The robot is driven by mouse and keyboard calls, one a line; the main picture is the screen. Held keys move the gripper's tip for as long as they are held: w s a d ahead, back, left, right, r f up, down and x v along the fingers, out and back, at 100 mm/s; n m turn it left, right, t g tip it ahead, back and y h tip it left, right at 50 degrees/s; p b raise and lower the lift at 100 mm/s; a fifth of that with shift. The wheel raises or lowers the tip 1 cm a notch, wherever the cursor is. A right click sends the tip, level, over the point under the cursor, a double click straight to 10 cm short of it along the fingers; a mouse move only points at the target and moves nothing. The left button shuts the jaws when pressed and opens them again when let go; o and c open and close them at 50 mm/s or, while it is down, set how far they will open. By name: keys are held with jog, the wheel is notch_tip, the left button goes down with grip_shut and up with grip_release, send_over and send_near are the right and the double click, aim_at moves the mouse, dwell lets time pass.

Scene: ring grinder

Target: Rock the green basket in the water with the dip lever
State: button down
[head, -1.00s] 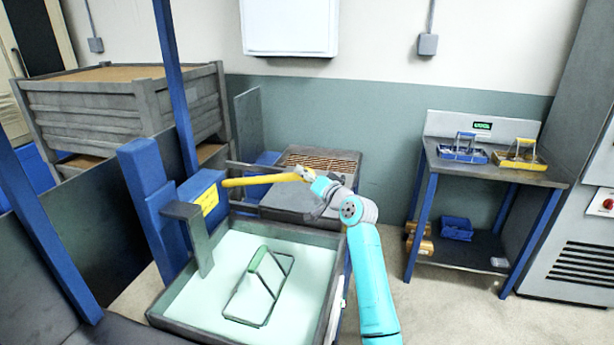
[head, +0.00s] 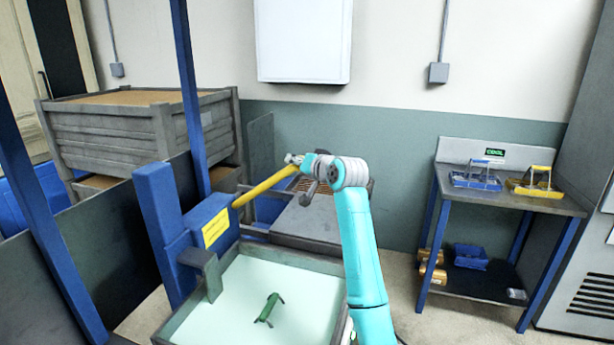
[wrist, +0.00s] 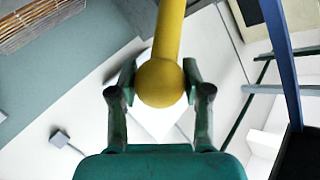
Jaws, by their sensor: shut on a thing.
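The yellow dip lever (head: 266,186) slopes up to the right from the blue lever housing (head: 208,226) with its yellow label. My gripper (head: 295,160) is shut on the lever's free end. In the wrist view the lever's round yellow knob (wrist: 160,83) sits between the fingers of my gripper (wrist: 158,90). The green basket (head: 269,308) is in the tank (head: 250,262) of pale water. Only the top of its green handle shows above the surface; its body is hidden under the water.
A grated bench (head: 305,222) stands behind the tank. A grey cabinet (head: 590,250) stands far right. Stacked grey crates (head: 110,135) are at back left. Floor between tank and table is clear.

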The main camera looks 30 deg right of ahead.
jog(key=shift+a+r, duration=0.2)
jog(key=shift+r, duration=0.25)
jog(key=c, duration=0.5)
grip_release()
jog(key=shift+w+f, duration=0.1)
jog(key=shift+s, duration=0.65)
jog(key=v, duration=1)
jog(key=shift+s, duration=0.35)
jog(key=shift+a, duration=0.1)
